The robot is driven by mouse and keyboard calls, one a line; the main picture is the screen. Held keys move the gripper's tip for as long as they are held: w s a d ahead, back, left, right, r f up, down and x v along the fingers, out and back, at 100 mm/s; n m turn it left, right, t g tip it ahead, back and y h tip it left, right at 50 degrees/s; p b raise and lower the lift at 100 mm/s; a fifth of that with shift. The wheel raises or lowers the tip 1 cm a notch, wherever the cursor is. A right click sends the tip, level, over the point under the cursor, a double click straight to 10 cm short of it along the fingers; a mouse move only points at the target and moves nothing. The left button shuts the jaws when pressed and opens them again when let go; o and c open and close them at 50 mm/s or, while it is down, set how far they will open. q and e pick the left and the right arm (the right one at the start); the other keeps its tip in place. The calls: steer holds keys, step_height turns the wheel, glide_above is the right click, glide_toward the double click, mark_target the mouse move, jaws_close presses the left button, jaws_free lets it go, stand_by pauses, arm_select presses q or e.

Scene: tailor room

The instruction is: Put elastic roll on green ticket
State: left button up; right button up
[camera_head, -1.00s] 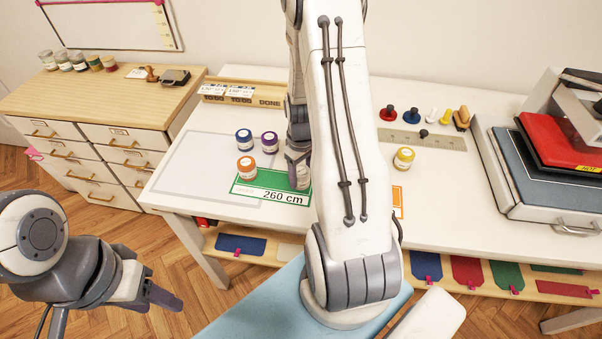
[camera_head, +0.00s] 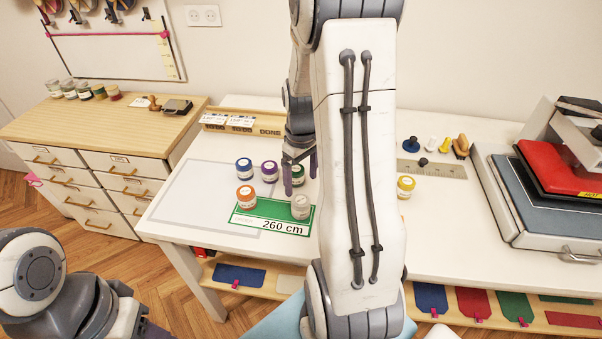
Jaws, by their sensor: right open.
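The green ticket (camera_head: 272,210), marked "260 cm", lies flat near the table's front edge. A pale grey-white roll (camera_head: 300,207), which looks like the elastic roll, stands upright on its right part. An orange roll (camera_head: 246,197) stands at its left end. My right gripper (camera_head: 300,172) is open behind the pale roll and apart from it. A green roll (camera_head: 298,178) shows between or just behind its fingers; I cannot tell which. My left gripper (camera_head: 150,330) is at the bottom left, mostly cut off, away from the table.
Blue (camera_head: 244,168) and purple (camera_head: 269,171) rolls stand behind the ticket. A yellow roll (camera_head: 405,187) stands right of my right arm, which hides the table's middle.

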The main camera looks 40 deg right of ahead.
steer(key=s+a+r+n, duration=0.2)
steer(key=a+r, duration=0.1)
steer(key=a, duration=0.7)
steer(key=s+a+r+n, duration=0.1)
steer(key=a+r, duration=0.3)
steer(key=a, duration=0.7)
steer(key=s+a+r+n+y, duration=0.1)
steer(key=s+a+n, duration=0.2)
steer(key=s+a, duration=0.7)
steer(key=s, duration=0.3)
steer(key=shift+s, duration=0.15)
steer(key=shift+r, duration=0.1)
